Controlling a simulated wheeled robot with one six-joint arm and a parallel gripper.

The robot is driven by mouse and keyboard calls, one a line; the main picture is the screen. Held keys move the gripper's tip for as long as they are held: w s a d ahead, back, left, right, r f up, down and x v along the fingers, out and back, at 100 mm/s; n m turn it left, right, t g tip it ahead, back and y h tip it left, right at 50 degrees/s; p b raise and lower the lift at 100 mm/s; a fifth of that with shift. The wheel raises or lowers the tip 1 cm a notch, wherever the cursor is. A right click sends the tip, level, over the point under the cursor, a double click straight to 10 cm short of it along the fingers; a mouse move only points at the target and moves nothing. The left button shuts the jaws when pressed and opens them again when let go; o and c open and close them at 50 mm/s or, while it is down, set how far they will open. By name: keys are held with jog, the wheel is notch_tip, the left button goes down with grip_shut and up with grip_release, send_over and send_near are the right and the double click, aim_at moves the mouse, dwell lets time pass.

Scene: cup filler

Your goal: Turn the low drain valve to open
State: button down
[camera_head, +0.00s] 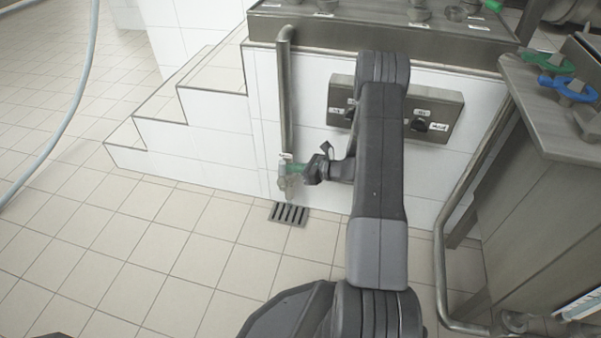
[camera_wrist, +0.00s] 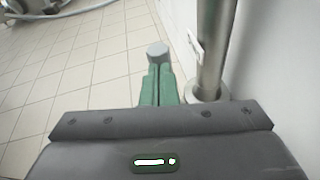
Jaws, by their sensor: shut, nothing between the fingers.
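The low drain valve (camera_head: 289,187) is at the foot of the steel pipe, by the white tiled wall, just above a floor drain. My gripper (camera_head: 295,168) points left at the valve's upper part from the right. In the wrist view its narrow green fingers (camera_wrist: 159,76) look shut together with nothing between them.
The steel pipe (camera_head: 286,95) rises beside the wall, close to my fingers. The floor drain (camera_head: 289,214) lies below. A control box (camera_head: 440,115) is on the wall to the right. Tiled steps (camera_head: 205,100) are at left. A steel cabinet (camera_head: 545,200) stands at right.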

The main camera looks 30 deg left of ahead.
jog(key=shift+a+r, duration=0.2)
jog(key=shift+a, duration=0.1)
jog(key=shift+d+r, duration=0.1)
jog(key=p+v, duration=0.4)
jog(key=v, duration=1)
jog(key=shift+f, duration=0.25)
dwell(1.0)
